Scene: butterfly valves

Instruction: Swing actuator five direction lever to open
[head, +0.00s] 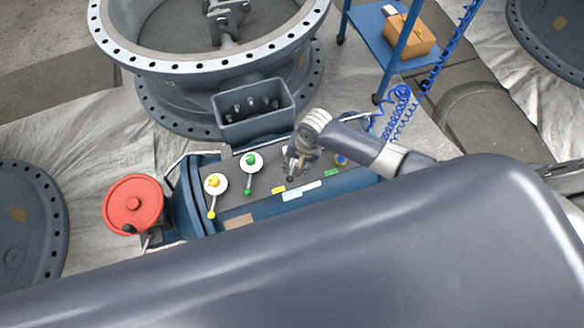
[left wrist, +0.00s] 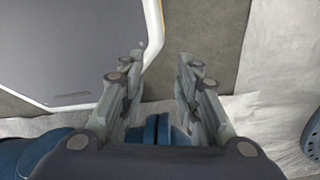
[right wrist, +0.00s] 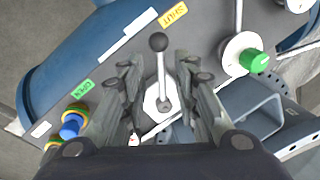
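The direction lever has a black ball knob (right wrist: 158,42) and a metal rod rising from a pale hub. In the right wrist view it points up toward the yellow SHUT label (right wrist: 172,14); the green OPEN label (right wrist: 82,89) lies to the left. My right gripper (right wrist: 163,76) is open, with its fingers apart on either side of the rod. In the head view my right gripper (head: 299,164) is over the blue actuator panel (head: 262,195), hiding much of the lever. My left gripper (left wrist: 160,60) is open and empty, away from the panel.
A yellow lever (head: 213,198) and a green lever (head: 249,175) stand left on the panel. A blue and yellow knob (head: 341,160) is to the right. A red handwheel (head: 133,203) is at the panel's left end. A large flanged valve (head: 205,75) stands behind.

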